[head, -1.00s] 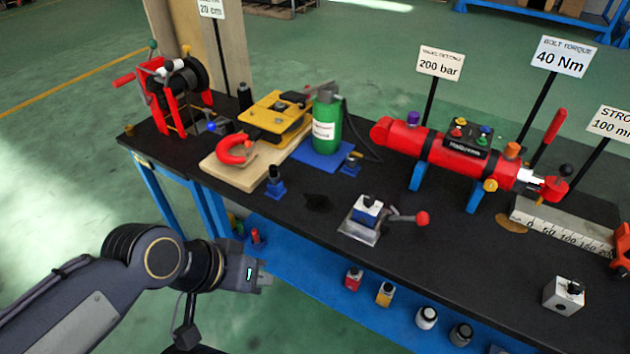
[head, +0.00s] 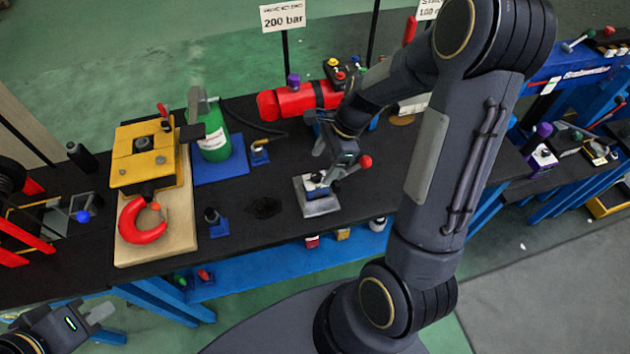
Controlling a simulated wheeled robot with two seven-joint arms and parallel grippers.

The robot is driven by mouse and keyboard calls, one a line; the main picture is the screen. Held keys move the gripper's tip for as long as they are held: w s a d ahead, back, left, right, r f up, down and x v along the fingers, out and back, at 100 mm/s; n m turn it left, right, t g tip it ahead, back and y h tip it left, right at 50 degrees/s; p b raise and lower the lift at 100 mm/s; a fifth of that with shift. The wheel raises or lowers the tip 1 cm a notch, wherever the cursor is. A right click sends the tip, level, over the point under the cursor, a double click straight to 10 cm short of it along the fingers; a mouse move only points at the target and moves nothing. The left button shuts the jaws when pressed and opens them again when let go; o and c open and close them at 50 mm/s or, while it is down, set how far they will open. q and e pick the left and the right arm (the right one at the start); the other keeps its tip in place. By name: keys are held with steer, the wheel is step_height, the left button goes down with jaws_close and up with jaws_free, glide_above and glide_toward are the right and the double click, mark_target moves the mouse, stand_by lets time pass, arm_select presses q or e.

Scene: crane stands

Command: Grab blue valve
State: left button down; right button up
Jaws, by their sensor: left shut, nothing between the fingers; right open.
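A valve-like blue block (head: 312,185) sits on a tilted-looking metal base (head: 322,209) on the black bench. A lever with a red ball (head: 365,161) shows beside it. My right gripper (head: 327,176) is open, pointing down right over the blue block and hiding part of it. I cannot tell whether the fingers touch it. My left gripper (head: 100,318) is shut and empty at the lower left, below the bench front and far from the block. A small blue knob (head: 83,216) also shows at the left.
A red cylinder (head: 300,100) lies behind. A blue stand (head: 211,221) is near the front edge. My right arm covers the bench's right part.

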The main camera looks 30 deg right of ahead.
mark_target(316, 181)
steer(key=x, duration=0.7)
steer(key=shift+s+f, duration=0.25)
steer(key=shift+s, duration=0.05)
steer(key=shift+r, duration=0.1)
jaws_close()
